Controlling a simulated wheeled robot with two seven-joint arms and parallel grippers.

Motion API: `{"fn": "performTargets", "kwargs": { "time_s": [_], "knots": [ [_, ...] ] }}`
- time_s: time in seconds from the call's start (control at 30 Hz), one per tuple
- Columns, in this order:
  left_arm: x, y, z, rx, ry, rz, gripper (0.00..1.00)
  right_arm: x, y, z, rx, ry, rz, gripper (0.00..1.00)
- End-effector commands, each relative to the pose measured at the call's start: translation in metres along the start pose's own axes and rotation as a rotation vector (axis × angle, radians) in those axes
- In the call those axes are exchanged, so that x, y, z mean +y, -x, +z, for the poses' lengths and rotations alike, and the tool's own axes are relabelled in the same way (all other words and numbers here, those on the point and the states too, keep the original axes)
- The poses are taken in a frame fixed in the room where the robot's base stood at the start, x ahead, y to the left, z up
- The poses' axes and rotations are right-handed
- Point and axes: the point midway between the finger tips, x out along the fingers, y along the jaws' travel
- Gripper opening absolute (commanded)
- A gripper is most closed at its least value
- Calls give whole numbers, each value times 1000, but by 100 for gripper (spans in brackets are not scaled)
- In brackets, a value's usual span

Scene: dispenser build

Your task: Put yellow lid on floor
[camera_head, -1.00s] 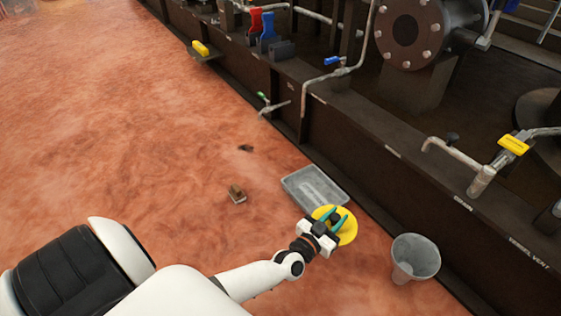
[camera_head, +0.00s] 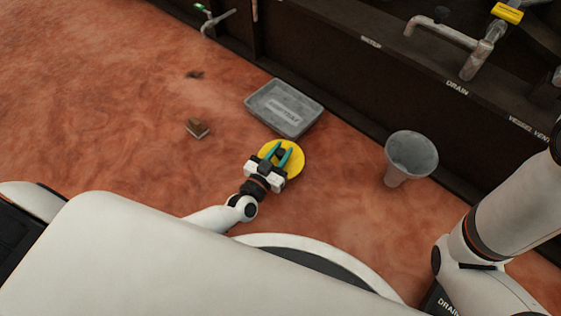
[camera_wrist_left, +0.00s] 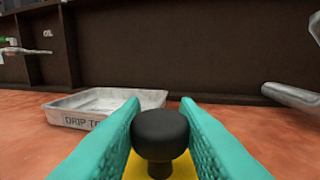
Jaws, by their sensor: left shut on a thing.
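The yellow lid (camera_head: 295,160) is a round disc with a black knob, seen low over the red-brown floor (camera_head: 120,120) in the head view. My left gripper (camera_head: 282,153) has its teal fingers on either side of the knob and is shut on it. In the left wrist view the black knob (camera_wrist_left: 160,135) stands between the two fingers, with a little yellow of the lid (camera_wrist_left: 160,170) below. I cannot tell whether the lid touches the floor. My right gripper is not in view, though part of my right arm shows at the right.
A grey drip tray (camera_head: 285,108) lies just behind the lid, also in the left wrist view (camera_wrist_left: 105,103). A small brown block (camera_head: 197,128) lies to the left. A dark skid wall (camera_head: 350,80) runs behind; the left floor is clear.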

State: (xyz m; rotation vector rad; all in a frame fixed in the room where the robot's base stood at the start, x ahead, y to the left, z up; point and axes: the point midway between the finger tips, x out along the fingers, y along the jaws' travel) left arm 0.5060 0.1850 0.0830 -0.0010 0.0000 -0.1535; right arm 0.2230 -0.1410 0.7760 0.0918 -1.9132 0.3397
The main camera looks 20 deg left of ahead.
Motion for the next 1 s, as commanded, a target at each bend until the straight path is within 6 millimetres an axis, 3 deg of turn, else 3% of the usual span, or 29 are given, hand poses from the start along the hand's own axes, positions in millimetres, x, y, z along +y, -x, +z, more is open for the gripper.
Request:
{"fn": "performTargets", "kwargs": {
  "time_s": [0.2,0.63,0.67,0.77,1.0],
  "knots": [
    [1,0,-32,-1,-2,1,4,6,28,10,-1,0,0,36],
    [0,0,-34,0,-1,1,4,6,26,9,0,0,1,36],
    [0,0,-34,0,0,1,33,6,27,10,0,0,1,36],
    [0,0,-34,0,0,1,49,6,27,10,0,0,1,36],
    [0,0,-34,0,-1,1,50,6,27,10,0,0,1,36]
  ]
}}
